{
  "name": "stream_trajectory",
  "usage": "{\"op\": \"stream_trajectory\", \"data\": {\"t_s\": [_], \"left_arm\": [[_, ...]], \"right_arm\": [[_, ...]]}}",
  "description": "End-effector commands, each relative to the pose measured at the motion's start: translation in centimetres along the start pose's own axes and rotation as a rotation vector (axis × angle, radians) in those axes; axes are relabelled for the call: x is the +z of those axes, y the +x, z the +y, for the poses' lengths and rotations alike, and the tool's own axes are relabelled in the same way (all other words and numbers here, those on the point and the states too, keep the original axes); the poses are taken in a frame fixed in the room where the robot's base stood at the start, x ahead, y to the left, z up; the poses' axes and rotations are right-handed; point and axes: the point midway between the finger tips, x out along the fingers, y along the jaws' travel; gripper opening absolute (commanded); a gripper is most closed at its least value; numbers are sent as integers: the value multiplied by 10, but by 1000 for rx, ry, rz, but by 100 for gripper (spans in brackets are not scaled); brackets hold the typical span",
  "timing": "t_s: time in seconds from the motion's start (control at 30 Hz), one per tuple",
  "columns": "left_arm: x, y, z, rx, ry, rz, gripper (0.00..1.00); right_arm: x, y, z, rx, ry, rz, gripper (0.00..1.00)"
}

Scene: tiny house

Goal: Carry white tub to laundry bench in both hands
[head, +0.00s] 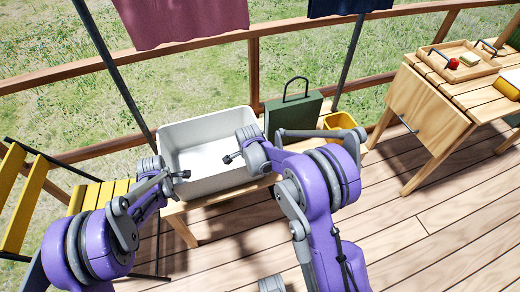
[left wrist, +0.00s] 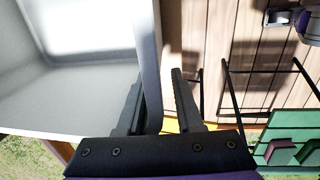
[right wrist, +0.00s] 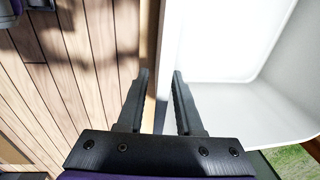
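The white tub (head: 215,184) is empty and stands upright on a low wooden bench (head: 177,208) by the railing. My left gripper (head: 184,174) is at its near left side. In the left wrist view the open fingers (left wrist: 157,76) straddle the tub's wall (left wrist: 149,50), one inside and one outside, with a gap on the outer side. My right gripper (head: 232,157) is at the near right part of the tub. In the right wrist view its open fingers (right wrist: 161,74) straddle the rim (right wrist: 171,40). Which bench is the laundry bench, I cannot tell.
A green case (head: 293,114) and a yellow container (head: 340,121) stand right of the tub. A slatted wooden table (head: 437,110) with a tray (head: 440,72) is at the right. A yellow folding chair (head: 22,200) is at the left. Clothes (head: 170,18) hang above. The deck at the right is clear.

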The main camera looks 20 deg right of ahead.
Motion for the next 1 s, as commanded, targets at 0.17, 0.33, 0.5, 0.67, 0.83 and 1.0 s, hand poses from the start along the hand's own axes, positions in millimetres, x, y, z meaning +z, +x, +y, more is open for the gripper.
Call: {"op": "stream_trajectory", "data": {"t_s": [0.17,0.33,0.5,0.67,0.83,1.0], "left_arm": [[0,-1,0,0,0,0,35],[0,-18,0,0,0,0,35],[0,-54,0,0,0,0,35],[0,-87,0,0,0,0,35],[0,-111,0,0,0,0,35],[0,-120,0,0,0,0,35]], "right_arm": [[0,0,0,0,0,0,35],[0,0,0,0,0,0,35],[0,0,0,0,0,0,35],[0,0,0,0,0,0,35],[0,0,0,0,0,0,35],[0,-5,0,0,0,0,35]]}}
